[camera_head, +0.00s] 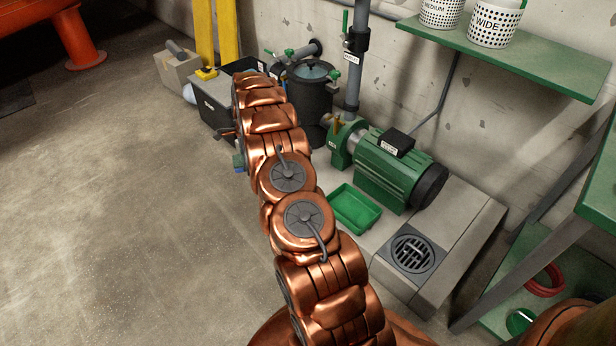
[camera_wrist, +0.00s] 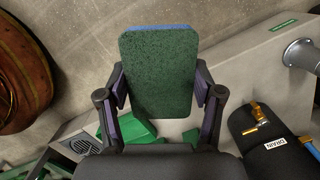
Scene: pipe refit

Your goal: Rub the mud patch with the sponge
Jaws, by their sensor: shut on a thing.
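The sponge (camera_wrist: 158,75) has a dark green scouring face and a thin blue layer along its top edge. It fills the middle of the wrist view. My gripper (camera_wrist: 159,88) is shut on it, with one finger at its left side and one at its right. In the head view my arm hides most of the gripper, and a small blue bit (camera_head: 239,160), probably the sponge, shows at the arm's left edge. I cannot make out a mud patch in either view; it may be behind the arm or the sponge.
A black pot (camera_head: 309,95) stands behind the arm. A green motor pump (camera_head: 390,172), a green tray (camera_head: 354,208) and a floor grate (camera_head: 411,254) are to its right. A dark grey bin (camera_head: 215,110) stands left. The concrete floor (camera_head: 120,200) at left is clear.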

